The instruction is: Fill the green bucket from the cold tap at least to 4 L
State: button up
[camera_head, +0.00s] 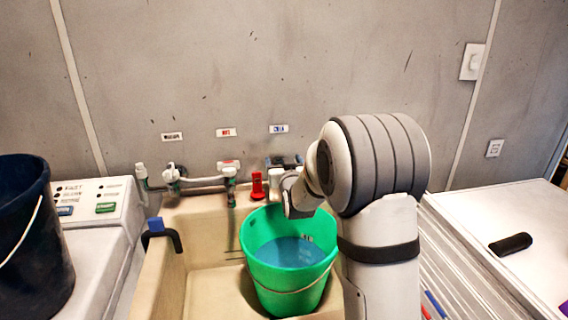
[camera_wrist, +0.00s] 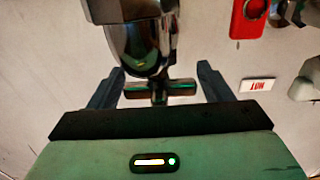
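The green bucket (camera_head: 263,270) stands upright in the beige sink, with blue-looking water (camera_head: 292,252) in it. Small marks show on its inner wall, too small to read. The cold tap sits below the blue-lettered label (camera_head: 278,128), mostly hidden by my arm. In the wrist view, my gripper (camera_wrist: 161,70) is open, with one finger on each side of a dark cross-shaped tap handle (camera_wrist: 178,87). Gaps show between the fingers and the handle. A shiny chrome tap body (camera_wrist: 140,45) is beside it. I cannot tell whether water is running.
The sink (camera_head: 172,275) has a black clamp with a blue top (camera_head: 155,226) on its left rim. A red object (camera_head: 257,186) stands behind the bucket. A dark bucket (camera_head: 30,240) is at the far left. A white top with a black item (camera_head: 510,244) is at right.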

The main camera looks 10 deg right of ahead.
jog(key=shift+o, duration=0.8)
jog(key=s+b, duration=0.1)
jog(key=s, duration=0.6)
jog(key=shift+s+a, duration=0.1)
jog(key=shift+s, duration=0.3)
jog(key=s+g+p, duration=0.8)
jog(key=s+g, duration=0.7)
jog(key=s, duration=1.9)
jog(key=shift+s+r, duration=0.25)
jog(key=shift+r, duration=0.2)
